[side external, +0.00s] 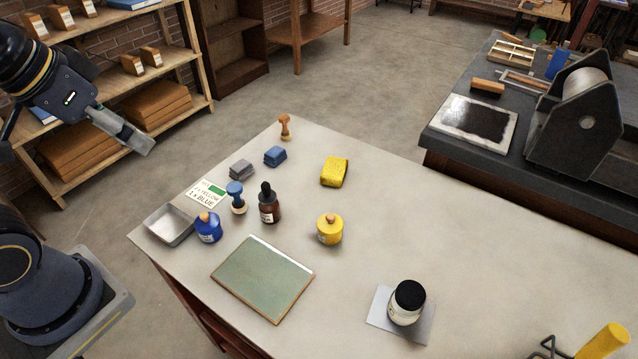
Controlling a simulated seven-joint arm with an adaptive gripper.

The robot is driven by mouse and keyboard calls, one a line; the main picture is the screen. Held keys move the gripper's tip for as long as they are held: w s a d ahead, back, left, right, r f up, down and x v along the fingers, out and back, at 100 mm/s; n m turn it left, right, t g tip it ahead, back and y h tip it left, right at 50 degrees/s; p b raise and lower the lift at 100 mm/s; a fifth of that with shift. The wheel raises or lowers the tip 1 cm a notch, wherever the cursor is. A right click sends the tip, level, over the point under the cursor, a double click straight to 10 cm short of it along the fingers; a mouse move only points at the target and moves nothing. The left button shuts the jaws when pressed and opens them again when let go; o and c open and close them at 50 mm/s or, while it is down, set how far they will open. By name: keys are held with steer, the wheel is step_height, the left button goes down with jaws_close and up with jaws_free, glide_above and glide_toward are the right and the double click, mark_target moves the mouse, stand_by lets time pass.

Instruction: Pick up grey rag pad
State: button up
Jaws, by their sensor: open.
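The grey rag pad (242,169) lies on the light tabletop toward its far left, just left of a blue pad (275,156). A yellow pad (334,171) lies farther right. My gripper (140,143) is at the upper left, in the air and well apart from the grey pad. It is open, and nothing shows between its fingers.
Near the grey pad are a label card (207,193), a blue-topped stamp (236,196), a brown dropper bottle (268,204) and a wooden-handled stamp (285,128). A metal tray (170,225), blue jar (208,227) and yellow jar (329,229) stand nearer. The table's right middle is clear.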

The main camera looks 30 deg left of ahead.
steer(key=w+r, duration=0.5)
steer(key=g, duration=0.6)
glide_above(240, 164)
step_height(240, 164, down, 23)
steer(key=shift+m, duration=0.3)
steer(key=f, duration=1)
steer(key=shift+d+f, duration=0.1)
steer(key=shift+d, duration=0.15)
steer(key=f, duration=0.5)
steer(key=shift+a+f, duration=0.2)
steer(key=shift+f, duration=0.2)
